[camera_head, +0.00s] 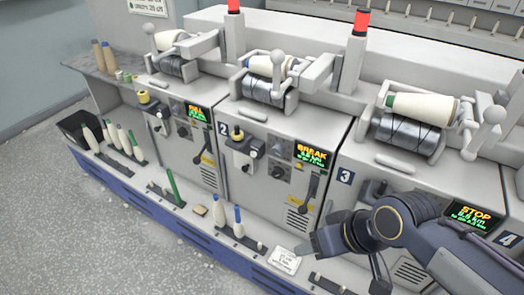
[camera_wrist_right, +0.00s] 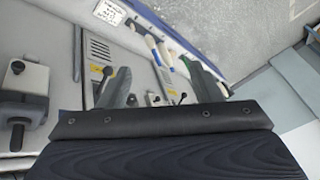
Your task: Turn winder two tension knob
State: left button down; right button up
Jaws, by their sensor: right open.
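Winder two carries a "2" label and a display (camera_head: 312,154) reading BREAK. On its front panel are a dark round knob (camera_head: 277,172), which looks like the tension knob, and a black lever (camera_head: 312,186). My right gripper (camera_head: 322,240) is in front of winder three's lower left, to the right of and below that knob, apart from it. The right wrist view shows its two fingers (camera_wrist_right: 163,90) spread with nothing held. In that view I cannot tell for sure which small part is the knob. My left gripper is out of view.
Winder three's display (camera_head: 468,216) reads STOP. The front ledge holds blue-topped bobbins (camera_head: 238,220), a white card (camera_head: 284,260) and a green bobbin (camera_head: 172,184). A yarn holder (camera_head: 240,150) sticks out left of the knob. Open floor (camera_head: 120,245) lies in front.

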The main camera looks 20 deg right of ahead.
jog(key=w+d+f+n+g+h+b, duration=0.2)
jog(key=w+d+f+n+h+b, duration=0.35)
jog(key=f+b, duration=0.2)
jog(key=w+d+f+n+g+h+b, duration=0.1)
jog(key=w+d+f+n+h+b, duration=0.45)
jog(key=w+f, duration=0.2)
jog(key=n+t+h+b, duration=0.6)
jog(key=n+t+b, duration=0.4)
jog(key=n+b, duration=0.15)
send_near(276, 175)
jog(key=shift+n, duration=0.35)
jog(key=p+x, duration=0.1)
jog(key=x, duration=0.8)
jog(key=shift+w+d+f, duration=0.1)
jog(key=shift+w, duration=0.05)
